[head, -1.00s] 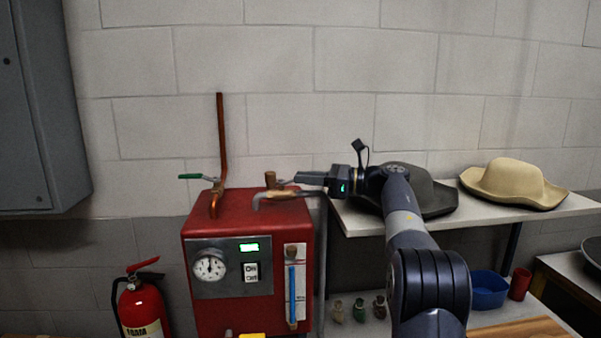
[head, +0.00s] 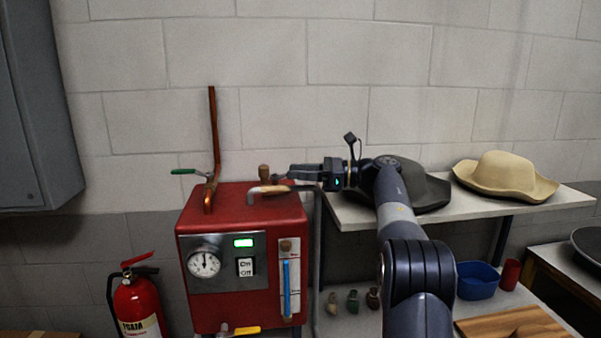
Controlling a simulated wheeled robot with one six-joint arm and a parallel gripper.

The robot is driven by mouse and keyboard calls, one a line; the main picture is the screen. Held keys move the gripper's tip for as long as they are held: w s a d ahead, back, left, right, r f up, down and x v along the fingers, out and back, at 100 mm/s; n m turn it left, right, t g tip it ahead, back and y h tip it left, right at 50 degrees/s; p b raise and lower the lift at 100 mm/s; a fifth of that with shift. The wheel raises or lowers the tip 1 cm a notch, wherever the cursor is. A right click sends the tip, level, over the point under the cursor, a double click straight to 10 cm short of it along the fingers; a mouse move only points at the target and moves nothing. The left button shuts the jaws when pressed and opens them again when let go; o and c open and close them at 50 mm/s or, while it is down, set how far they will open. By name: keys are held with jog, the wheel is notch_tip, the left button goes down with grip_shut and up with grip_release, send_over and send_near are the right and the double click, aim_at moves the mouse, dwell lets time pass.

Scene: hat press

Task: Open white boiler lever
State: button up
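The red boiler (head: 240,213) stands against the wall at left of centre. My gripper (head: 286,178) reaches in from the right at the height of the boiler top. Its fingertips are just behind and above the right part of the handle. I cannot tell whether they touch it, and the finger gap is too small to make out.
A green-handled valve (head: 186,172) and an upright copper pipe (head: 214,130) are at the boiler's top left. A yellow lever (head: 246,330) is low in front. A fire extinguisher (head: 138,305) stands left. A shelf (head: 355,217) with a grey hat (head: 428,192) and tan hat (head: 505,177) is right.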

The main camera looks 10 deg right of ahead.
jog(key=shift+d, duration=0.1)
jog(key=b+v, duration=0.1)
jog(key=v, duration=0.9)
jog(key=shift+d+b, duration=0.3)
jog(key=shift+b, duration=0.05)
jog(key=shift+s, duration=0.1)
